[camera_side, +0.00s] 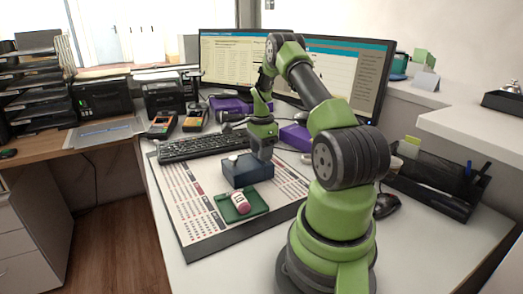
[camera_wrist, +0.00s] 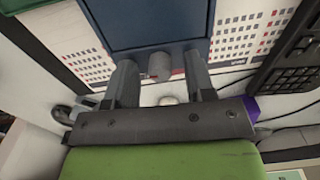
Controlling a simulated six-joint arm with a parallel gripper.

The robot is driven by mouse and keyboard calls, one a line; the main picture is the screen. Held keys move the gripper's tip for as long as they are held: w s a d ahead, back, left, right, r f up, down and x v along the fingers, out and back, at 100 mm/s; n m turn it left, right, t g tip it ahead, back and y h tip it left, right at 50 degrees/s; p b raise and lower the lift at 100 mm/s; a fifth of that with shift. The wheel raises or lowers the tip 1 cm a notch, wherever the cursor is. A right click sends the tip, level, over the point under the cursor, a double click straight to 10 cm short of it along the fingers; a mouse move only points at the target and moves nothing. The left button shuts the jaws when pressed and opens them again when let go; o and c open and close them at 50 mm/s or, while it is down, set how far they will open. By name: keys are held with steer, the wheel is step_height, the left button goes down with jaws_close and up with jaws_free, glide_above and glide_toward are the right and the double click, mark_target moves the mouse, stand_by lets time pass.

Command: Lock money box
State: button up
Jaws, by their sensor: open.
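The money box (camera_side: 246,174) is a dark blue box on the printed desk mat. It fills the upper middle of the wrist view (camera_wrist: 150,25). A small grey knob with a reddish edge (camera_wrist: 158,66) sticks out from its near side there; I take it for the lock. My gripper (camera_side: 264,152) is at the box's back right in the side view, pointing down. In the wrist view my gripper (camera_wrist: 161,72) is open, with one finger on each side of the knob and gaps between.
A green tray (camera_side: 262,209) holding a red-and-white item (camera_side: 240,202) lies in front of the box. A black keyboard (camera_side: 200,146) lies behind it, with a purple box (camera_side: 296,136) to the right. The printed mat (camera_side: 183,205) is clear on its left side.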

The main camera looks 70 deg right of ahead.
jaws_close()
steer(key=shift+n, duration=0.3)
steer(key=n, duration=1.3)
steer(key=shift+r+n, duration=0.1)
steer(key=shift+n, duration=0.2)
steer(key=n, duration=0.4)
steer(key=shift+n, duration=0.3)
stand_by(0.3)
